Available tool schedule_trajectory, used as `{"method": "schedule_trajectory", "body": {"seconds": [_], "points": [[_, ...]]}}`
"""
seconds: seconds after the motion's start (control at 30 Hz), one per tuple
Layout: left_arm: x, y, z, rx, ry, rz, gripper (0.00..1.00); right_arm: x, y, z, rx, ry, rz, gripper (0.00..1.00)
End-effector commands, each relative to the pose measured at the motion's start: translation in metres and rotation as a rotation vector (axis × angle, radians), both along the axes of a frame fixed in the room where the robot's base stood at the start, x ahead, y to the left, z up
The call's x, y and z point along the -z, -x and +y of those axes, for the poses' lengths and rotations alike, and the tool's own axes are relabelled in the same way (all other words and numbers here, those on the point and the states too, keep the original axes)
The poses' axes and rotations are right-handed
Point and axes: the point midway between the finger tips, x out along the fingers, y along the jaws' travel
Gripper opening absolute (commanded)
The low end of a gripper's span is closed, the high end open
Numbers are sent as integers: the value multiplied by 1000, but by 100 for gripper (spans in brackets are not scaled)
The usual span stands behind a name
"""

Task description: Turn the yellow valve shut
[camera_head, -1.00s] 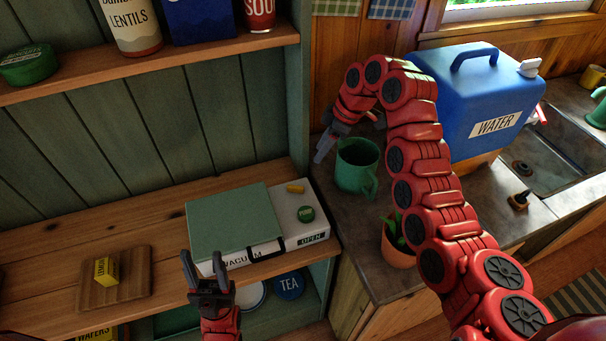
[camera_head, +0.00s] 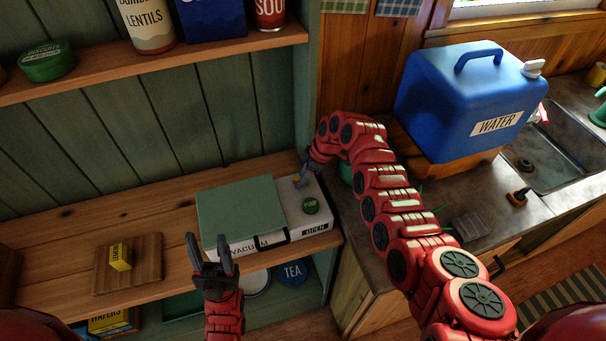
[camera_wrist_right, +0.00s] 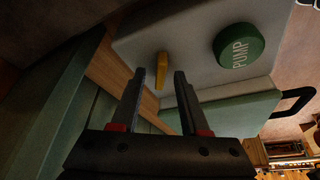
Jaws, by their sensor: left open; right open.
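The yellow valve (camera_wrist_right: 162,68) is a small flat bar handle on the white top of the vacuum sealer (camera_head: 318,228). In the right wrist view it lies between the two fingertips of my right gripper (camera_wrist_right: 159,74), which is open; I cannot tell whether either finger touches it. In the head view my right gripper (camera_head: 301,180) is over the valve's spot and mostly hides it. A green PUMP button (camera_wrist_right: 239,45) sits beside the valve, and it also shows in the head view (camera_head: 310,206). My left gripper (camera_head: 209,241) is open and empty, in front of the sealer's left side.
The sealer's green lid (camera_head: 240,208) is closed, with a black handle in front. A blue water jug (camera_head: 455,105) stands right; my right arm largely hides a green mug (camera_head: 345,172) and plant.

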Motion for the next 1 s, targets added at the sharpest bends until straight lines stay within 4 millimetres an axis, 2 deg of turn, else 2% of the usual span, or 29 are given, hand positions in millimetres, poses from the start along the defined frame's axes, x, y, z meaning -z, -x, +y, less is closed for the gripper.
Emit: {"method": "schedule_trajectory", "body": {"seconds": [0.33,0.37,0.6,1.0], "points": [[-1,0,0,0,0,0,50,2,-1,1,2,0,-1,45],[-1,0,0,0,0,0,50,2,-1,1,2,0,-1,41],[-1,0,0,0,0,0,50,2,-1,1,2,0,-1,0],[-1,0,0,0,0,0,50,2,-1,1,9,-1,-2,0]]}}
